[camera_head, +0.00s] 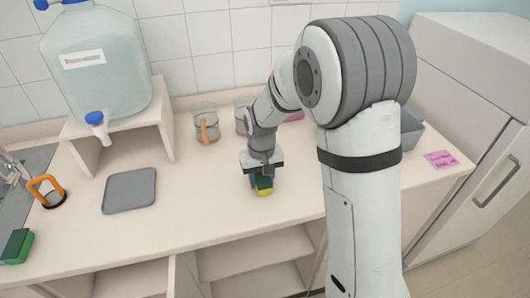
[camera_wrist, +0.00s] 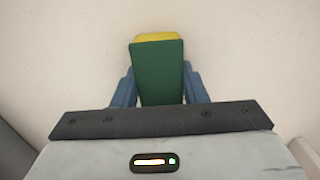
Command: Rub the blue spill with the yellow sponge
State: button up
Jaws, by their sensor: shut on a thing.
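My gripper (camera_head: 262,181) is shut on the yellow sponge (camera_head: 264,190), which has a green layer on one side. In the wrist view, the sponge (camera_wrist: 157,72) sits between my two blue fingers (camera_wrist: 157,88), its green face toward the camera and a yellow strip at its far end. My gripper points down over the middle of the counter, near its front. The sponge is at or close to the counter top; I cannot tell whether it touches. No blue spill shows clearly in either view; the blue beside the sponge appears to be my fingers.
A grey mat (camera_head: 130,191) lies left of the sponge. A green block (camera_head: 17,246) lies at the far left. Beakers (camera_head: 206,127) stand at the back, and a large water jug (camera_head: 97,62) is on a white stand (camera_head: 160,125). Pink pieces (camera_head: 441,159) lie at the right.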

jog(key=shift+d+f, duration=0.15)
jog(key=shift+d, duration=0.4)
jog(key=shift+w+d+r, duration=0.15)
jog(key=shift+d+r, duration=0.1)
jog(key=shift+a+r+p, duration=0.1)
jog(key=shift+r+p, duration=2.4)
jog(key=shift+r, duration=1.55)
